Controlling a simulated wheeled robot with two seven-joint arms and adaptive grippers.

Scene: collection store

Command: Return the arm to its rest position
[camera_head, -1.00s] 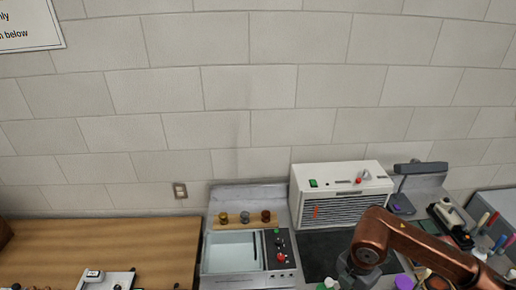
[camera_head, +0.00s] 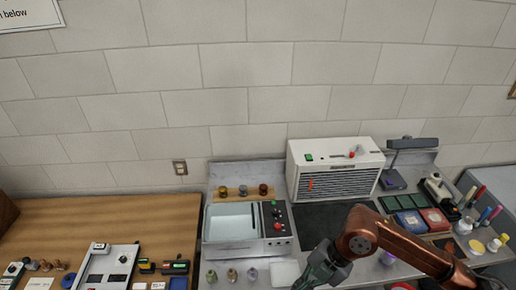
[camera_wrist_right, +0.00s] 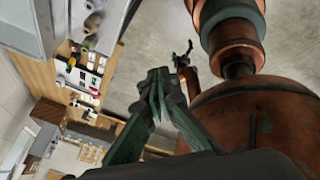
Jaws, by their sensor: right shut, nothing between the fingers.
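My right arm is copper-coloured and comes in from the lower right of the head view. Its gripper (camera_head: 318,268) hangs over the front of the grey bench, to the right of a white square pad (camera_head: 285,273). In the right wrist view the green fingers of the right gripper (camera_wrist_right: 157,78) meet at their tips with nothing between them. Behind them lie bare floor and my own copper body. My left gripper does not show in the head view.
A white vented box (camera_head: 335,168) stands at the back of the bench, with a grey panel with a tray and knobs (camera_head: 232,222) to its left. Coloured boxes (camera_head: 410,222), pens and jars crowd the right. A wooden table (camera_head: 130,215) holds small devices at left.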

